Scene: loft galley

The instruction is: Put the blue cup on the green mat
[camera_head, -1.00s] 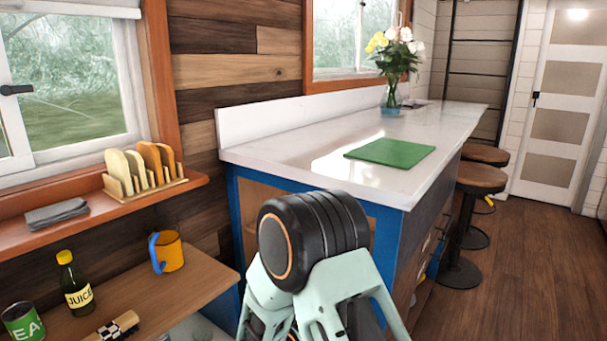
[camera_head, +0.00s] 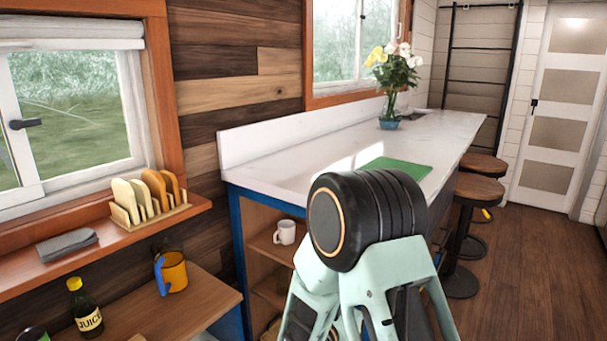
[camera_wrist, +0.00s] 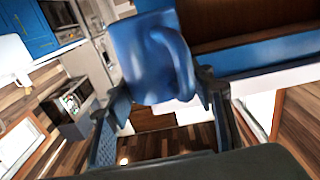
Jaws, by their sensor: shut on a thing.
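The blue cup (camera_wrist: 143,62) shows large in the wrist view, with its curved handle toward the camera. My gripper (camera_wrist: 162,88) is shut on it, one dark finger on each side. The cup looks tilted in that picture. The green mat (camera_head: 398,166) lies flat on the white counter in the head view, its near part hidden by my arm. My gripper and the blue cup do not show in the head view, so their distance from the mat cannot be told.
A vase of flowers (camera_head: 390,108) stands farther back on the white counter (camera_head: 290,170). A white mug (camera_head: 286,232) sits in the shelf below. Stools (camera_head: 478,190) line the right side.

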